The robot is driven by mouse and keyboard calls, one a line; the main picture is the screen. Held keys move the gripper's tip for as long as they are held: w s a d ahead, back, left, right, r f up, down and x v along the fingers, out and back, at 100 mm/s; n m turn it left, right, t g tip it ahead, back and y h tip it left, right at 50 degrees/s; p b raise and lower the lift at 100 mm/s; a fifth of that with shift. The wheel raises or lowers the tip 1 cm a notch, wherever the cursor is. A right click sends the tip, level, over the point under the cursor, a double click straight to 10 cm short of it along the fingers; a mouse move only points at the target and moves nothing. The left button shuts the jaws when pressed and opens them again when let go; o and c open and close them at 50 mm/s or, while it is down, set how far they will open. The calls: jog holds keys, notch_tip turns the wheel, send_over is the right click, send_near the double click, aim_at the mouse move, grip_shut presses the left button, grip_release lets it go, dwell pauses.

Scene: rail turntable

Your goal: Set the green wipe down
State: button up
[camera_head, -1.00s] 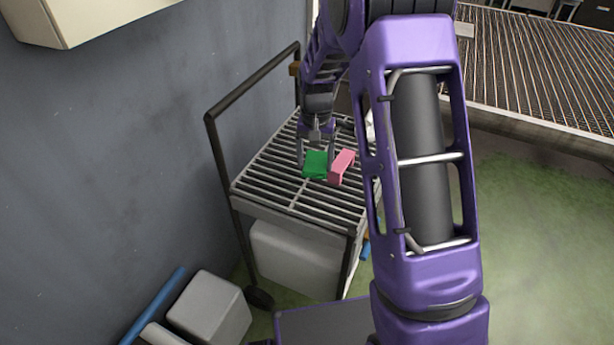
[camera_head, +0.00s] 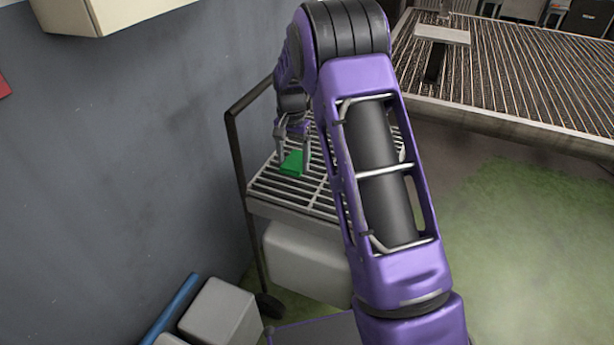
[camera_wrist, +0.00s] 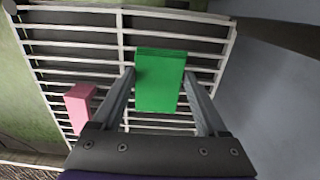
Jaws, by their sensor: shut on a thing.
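The green wipe (camera_head: 292,163) is a flat green block at the left part of the slatted cart top (camera_head: 290,201). My gripper (camera_head: 292,152) points down at it from above. In the wrist view the wipe (camera_wrist: 160,82) lies between the two fingers of my gripper (camera_wrist: 159,74), which are shut on its sides. The slats show beneath and around it. I cannot tell whether its underside touches the slats or is slightly above them.
A pink block (camera_wrist: 79,106) lies on the slats, apart from the wipe; my arm hides it in the head view. A dark rail (camera_head: 237,160) and the grey wall (camera_head: 130,150) bound the cart's left side. Bare slats surround the wipe.

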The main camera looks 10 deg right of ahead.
aim_at(294, 185)
notch_tip(294, 185, down, 6)
jog(key=shift+f+b, duration=0.25)
jog(key=shift+b, duration=0.1)
jog(key=shift+f, duration=0.1)
jog(key=o, duration=1.1)
notch_tip(294, 185, up, 12)
jog(key=shift+r+p, duration=0.15)
jog(key=shift+p, duration=0.65)
